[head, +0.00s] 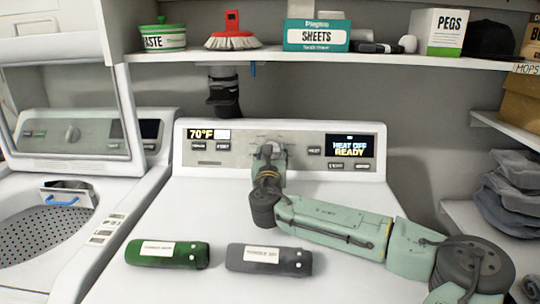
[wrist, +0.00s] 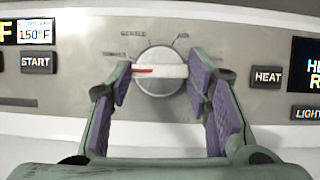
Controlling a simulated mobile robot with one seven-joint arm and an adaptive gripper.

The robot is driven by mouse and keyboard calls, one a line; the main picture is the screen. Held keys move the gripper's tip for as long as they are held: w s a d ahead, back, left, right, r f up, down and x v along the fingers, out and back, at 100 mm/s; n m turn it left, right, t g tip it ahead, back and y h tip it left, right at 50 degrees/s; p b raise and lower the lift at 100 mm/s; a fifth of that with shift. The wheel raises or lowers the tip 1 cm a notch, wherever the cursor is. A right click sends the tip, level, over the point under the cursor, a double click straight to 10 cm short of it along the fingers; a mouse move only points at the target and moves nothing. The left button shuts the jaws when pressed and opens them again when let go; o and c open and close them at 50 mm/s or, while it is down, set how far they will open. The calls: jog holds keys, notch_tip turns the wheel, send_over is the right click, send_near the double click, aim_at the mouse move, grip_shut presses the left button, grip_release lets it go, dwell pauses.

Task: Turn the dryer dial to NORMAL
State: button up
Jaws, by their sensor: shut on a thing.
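The dryer dial (wrist: 160,71) is a round silver knob with a white grip bar across it, in the middle of the wrist view. A red mark on the bar points left. Small labels ring the dial; GENTLE is at upper left, and the others are too small to read surely. My gripper (wrist: 168,88) has its purple-padded fingers on the left and right of the dial and is shut on it. In the head view my gripper (head: 268,152) is at the middle of the dryer control panel (head: 300,164) and mostly hides the dial.
The panel's right display (head: 351,146) reads HEAT OFF READY. A HEAT button (wrist: 267,77) is right of the dial. A green cylinder (head: 167,254) and a grey cylinder (head: 269,260) lie on the dryer top. An open washer (head: 45,235) stands left. A loaded shelf (head: 290,56) runs above.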

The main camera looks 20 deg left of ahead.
jog(key=shift+d+n+g+y+p, duration=0.15)
jog(key=shift+n+g+y, duration=0.35)
jog(key=shift+n, duration=0.8)
jog(key=shift+d+n+g+y+p, duration=0.1)
jog(key=shift+n+g+y+p, duration=0.15)
jog(key=shift+n+y, duration=0.75)
jog(key=shift+n+h, duration=0.3)
jog(key=shift+n, duration=0.3)
jog(key=o, duration=1.2)
jog(key=shift+c, duration=0.2)
jog(key=v, duration=1.2)
jog(key=shift+w, duration=0.1)
